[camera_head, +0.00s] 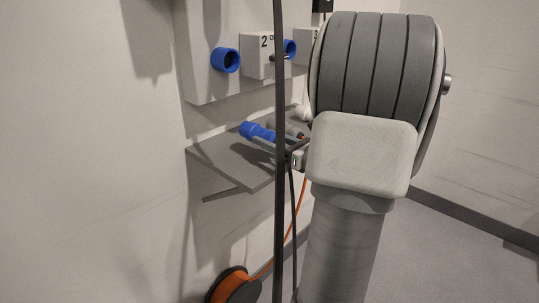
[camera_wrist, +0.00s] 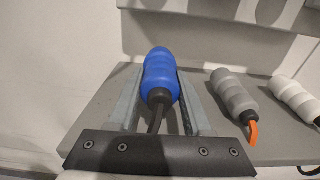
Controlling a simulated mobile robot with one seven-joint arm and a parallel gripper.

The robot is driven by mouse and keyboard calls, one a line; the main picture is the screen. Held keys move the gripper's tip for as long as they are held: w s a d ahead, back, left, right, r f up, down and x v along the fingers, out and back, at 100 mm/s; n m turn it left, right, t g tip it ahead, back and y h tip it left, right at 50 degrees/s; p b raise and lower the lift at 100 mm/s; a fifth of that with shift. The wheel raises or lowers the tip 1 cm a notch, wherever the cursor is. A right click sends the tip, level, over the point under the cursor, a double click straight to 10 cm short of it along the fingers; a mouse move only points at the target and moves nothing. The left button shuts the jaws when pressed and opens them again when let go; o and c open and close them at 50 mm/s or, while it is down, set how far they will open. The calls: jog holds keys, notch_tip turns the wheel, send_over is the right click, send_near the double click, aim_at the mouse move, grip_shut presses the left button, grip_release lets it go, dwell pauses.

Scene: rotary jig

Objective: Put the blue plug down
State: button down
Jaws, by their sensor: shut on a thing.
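The blue plug (camera_wrist: 159,76) is between the two fingers of my gripper (camera_wrist: 160,88), which are shut on its sides. Its dark cable runs back under the gripper. In the head view, the blue plug (camera_head: 258,131) shows left of my gripper, over the grey shelf (camera_head: 220,158). In the wrist view, the plug lies along the shelf (camera_wrist: 100,100), at or just above its surface; I cannot tell whether it touches. My arm and a dark vertical bar hide much of the gripper in the head view.
A grey plug (camera_wrist: 233,93) with an orange cable and a white plug (camera_wrist: 297,97) lie to the right on the shelf. Above the shelf is a wall panel with blue sockets (camera_head: 225,60) and a block marked 2 (camera_head: 259,56). An orange cable reel (camera_head: 234,287) is below.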

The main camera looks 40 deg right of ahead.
aim_at(269, 161)
jog(key=shift+f+b, duration=0.55)
jog(key=shift+f, duration=1.1)
jog(key=shift+f, duration=0.1)
jog(key=shift+f, duration=0.15)
jog(key=shift+c, duration=1.6)
grip_release()
jog(key=shift+r, duration=0.35)
jog(key=s+d+p, duration=0.1)
jog(key=s+p, duration=0.1)
jog(key=s, duration=1)
jog(key=shift+f+p, duration=0.15)
jog(key=shift+p, duration=0.15)
